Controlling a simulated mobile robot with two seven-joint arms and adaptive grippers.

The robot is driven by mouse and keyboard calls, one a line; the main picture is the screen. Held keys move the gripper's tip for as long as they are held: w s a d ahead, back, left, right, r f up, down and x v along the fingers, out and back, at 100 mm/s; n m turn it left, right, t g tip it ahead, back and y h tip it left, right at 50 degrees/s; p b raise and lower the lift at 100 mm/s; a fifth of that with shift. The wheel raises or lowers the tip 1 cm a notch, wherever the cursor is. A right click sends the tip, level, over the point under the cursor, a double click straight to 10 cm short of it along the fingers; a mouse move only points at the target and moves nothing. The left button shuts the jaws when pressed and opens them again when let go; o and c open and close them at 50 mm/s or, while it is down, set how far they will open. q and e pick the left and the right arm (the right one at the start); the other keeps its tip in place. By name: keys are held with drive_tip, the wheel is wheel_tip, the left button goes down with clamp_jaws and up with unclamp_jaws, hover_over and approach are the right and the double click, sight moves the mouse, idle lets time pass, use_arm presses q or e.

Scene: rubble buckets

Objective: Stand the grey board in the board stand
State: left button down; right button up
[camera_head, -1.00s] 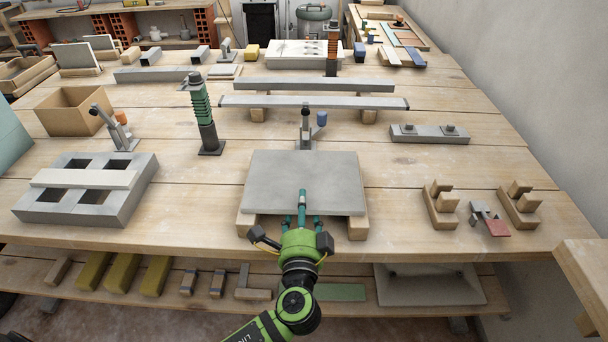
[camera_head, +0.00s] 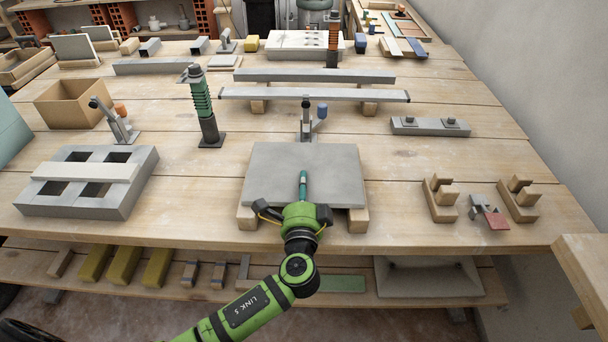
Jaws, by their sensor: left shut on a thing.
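The grey board (camera_head: 337,165) lies flat on two wooden strips, at the middle of the table's front. My left gripper (camera_head: 303,190) is at the board's front edge, shut on that edge. One teal finger shows on top of the board; the other finger is hidden beneath. Two notched wooden blocks (camera_head: 440,203), (camera_head: 519,203) stand apart to the right of the board and look like the board stand. Their notches are empty. My right gripper is not in view.
A small metal piece with a red plate (camera_head: 490,217) lies between the notched blocks. A toggle clamp (camera_head: 306,125) stands just behind the board. A green-ribbed post (camera_head: 202,115) and a hollow concrete block (camera_head: 127,200) are at left. Table between board and blocks is clear.

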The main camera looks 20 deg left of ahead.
use_arm(q)
drive_tip(key=shift+r, duration=0.65)
drive_tip(key=r, duration=0.3)
drive_tip(key=shift+d+r, duration=0.3)
drive_tip(key=s+d+r, duration=0.3)
drive_tip(key=d+r, duration=0.3)
drive_tip(key=d, duration=0.4)
drive_tip(key=shift+d+r+b, duration=0.2)
drive_tip(key=shift+d+b, duration=0.1)
drive_tip(key=shift+d, duration=0.1)
